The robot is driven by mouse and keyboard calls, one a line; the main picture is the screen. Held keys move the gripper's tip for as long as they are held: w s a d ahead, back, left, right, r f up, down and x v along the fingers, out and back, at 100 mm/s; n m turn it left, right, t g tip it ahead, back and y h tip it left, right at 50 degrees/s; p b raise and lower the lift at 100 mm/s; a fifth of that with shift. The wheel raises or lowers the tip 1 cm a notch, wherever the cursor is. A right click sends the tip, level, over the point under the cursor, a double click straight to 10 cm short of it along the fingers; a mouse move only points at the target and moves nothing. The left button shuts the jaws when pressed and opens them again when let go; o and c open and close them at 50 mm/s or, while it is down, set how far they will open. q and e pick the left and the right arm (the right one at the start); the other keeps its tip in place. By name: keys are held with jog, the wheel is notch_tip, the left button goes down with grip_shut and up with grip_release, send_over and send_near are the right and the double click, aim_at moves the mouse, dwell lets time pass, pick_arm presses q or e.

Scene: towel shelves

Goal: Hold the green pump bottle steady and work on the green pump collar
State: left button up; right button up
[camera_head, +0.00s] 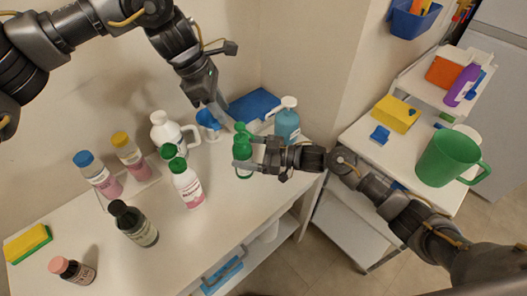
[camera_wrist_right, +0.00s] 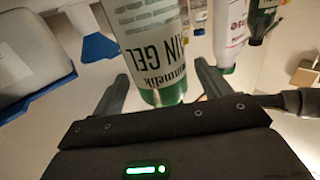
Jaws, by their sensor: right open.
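The green pump bottle (camera_head: 242,150) stands upright near the right end of the white counter, with its green pump collar (camera_head: 241,128) on top. My right gripper (camera_head: 257,155) reaches it from the right. In the right wrist view my right gripper (camera_wrist_right: 162,80) is open, with a finger on each side of the bottle (camera_wrist_right: 150,50), whose label and green lower part show upside down. I cannot tell whether the fingers touch it. The collar is outside that view. My left gripper (camera_head: 220,112) points down, behind and left of the bottle, apart from the collar; its finger gap is unclear.
A blue flat item (camera_head: 253,106) lies behind. A white jug (camera_head: 170,133) and a green-capped bottle (camera_head: 187,184) stand to the left. A shelf cart holding a green mug (camera_head: 446,158) is at right.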

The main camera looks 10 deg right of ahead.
jog(key=shift+x, duration=0.8)
jog(key=shift+c, duration=0.4)
